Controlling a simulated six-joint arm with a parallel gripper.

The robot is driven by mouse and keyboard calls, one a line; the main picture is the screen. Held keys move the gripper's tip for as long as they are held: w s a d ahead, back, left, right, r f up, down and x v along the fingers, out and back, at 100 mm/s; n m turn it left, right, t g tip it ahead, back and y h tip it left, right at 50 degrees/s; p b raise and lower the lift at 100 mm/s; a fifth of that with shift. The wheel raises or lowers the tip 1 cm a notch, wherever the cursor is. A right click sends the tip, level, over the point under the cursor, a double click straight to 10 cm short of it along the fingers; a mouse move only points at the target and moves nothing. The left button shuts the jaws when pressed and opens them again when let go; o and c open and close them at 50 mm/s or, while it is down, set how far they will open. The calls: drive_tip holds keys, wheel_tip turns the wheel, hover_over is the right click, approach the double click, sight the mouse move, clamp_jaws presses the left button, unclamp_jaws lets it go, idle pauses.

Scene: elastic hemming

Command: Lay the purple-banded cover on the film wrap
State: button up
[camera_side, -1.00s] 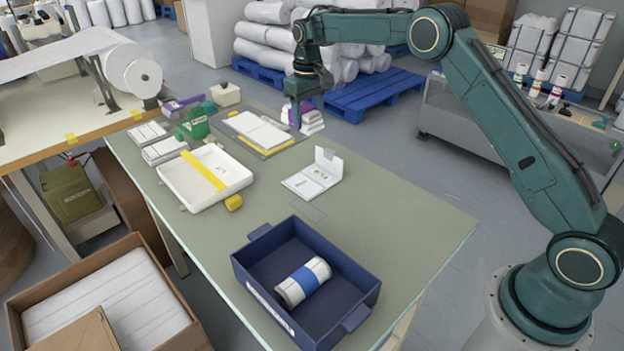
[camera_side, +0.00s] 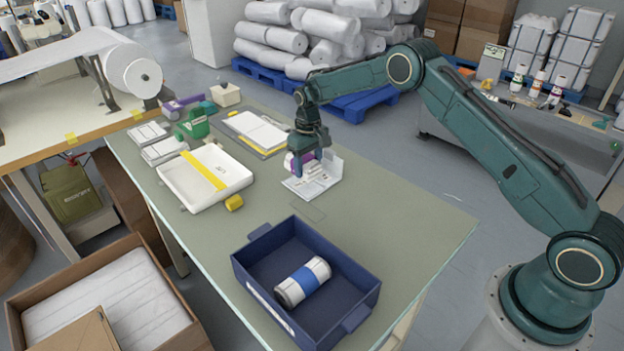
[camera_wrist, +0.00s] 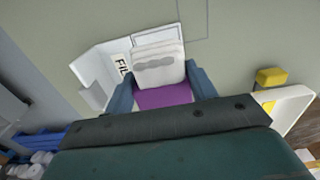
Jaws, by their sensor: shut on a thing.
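The purple-banded cover (camera_side: 291,163) is a folded white bundle with a purple band, held in my gripper (camera_side: 303,170). In the wrist view the cover (camera_wrist: 158,66) and its purple band lie between the fingers of my gripper (camera_wrist: 162,92). The film wrap (camera_side: 326,172) is an open white folder with a raised flap, on the table.
A blue bin (camera_side: 345,312) holding a white roll with a blue band (camera_side: 302,281) stands at the front. A white tray (camera_side: 183,196) with a yellow strip and a yellow block (camera_side: 234,203) are left of the wrap. The table (camera_side: 410,217) to the right is clear.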

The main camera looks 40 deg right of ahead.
sight(308, 162)
drive_tip(key=shift+f, duration=2.4)
drive_tip(key=shift+f, duration=0.15)
drive_tip(key=o, duration=1)
wheel_tip(308, 162, up, 12)
drive_tip(key=shift+f, duration=0.15)
drive_tip(key=shift+r, duration=0.3)
drive_tip(key=shift+r, duration=0.1)
